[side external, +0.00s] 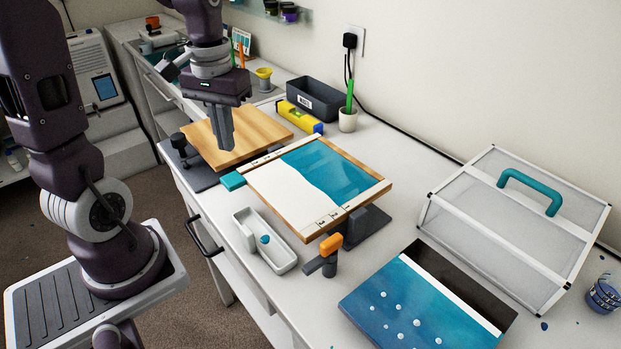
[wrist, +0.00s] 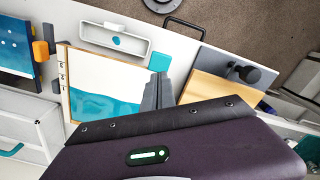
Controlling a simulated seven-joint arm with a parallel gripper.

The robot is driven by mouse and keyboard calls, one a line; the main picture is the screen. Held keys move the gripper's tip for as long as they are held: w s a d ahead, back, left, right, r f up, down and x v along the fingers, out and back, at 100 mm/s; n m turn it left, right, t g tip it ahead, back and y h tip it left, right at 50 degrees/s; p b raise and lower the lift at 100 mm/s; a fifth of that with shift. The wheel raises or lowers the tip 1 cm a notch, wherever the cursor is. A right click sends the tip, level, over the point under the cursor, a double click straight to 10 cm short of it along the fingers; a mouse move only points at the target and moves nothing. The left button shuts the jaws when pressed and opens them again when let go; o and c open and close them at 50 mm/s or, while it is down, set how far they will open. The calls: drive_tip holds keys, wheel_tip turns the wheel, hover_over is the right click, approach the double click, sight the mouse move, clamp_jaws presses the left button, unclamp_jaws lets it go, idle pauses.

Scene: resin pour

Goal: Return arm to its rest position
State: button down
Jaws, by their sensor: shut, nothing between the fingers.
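My gripper (side external: 220,132) is shut and empty, pointing down over the wooden board (side external: 262,128) at the back of the bench. In the wrist view the fingers (wrist: 158,94) show between the framed panel and the wooden board. The framed panel (side external: 266,187), half white and half teal, stands on a dark support just right of and nearer than my gripper. My fingertips look apart from both, though their exact height above the board is hard to tell.
A white tray (side external: 241,222) and an orange-topped clamp (side external: 329,248) sit in front of the panel. A blue panel (side external: 380,305) and a clear case with teal handle (side external: 463,226) lie right. A yellow level (side external: 299,117), grey bin (side external: 330,107) and potted green stick (side external: 349,100) stand behind.

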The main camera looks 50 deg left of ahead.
sight(233, 178)
drive_tip(key=shift+f, duration=2.75)
drive_tip(key=shift+f, duration=0.1)
drive_tip(key=shift+f, duration=1.65)
idle(3.5)
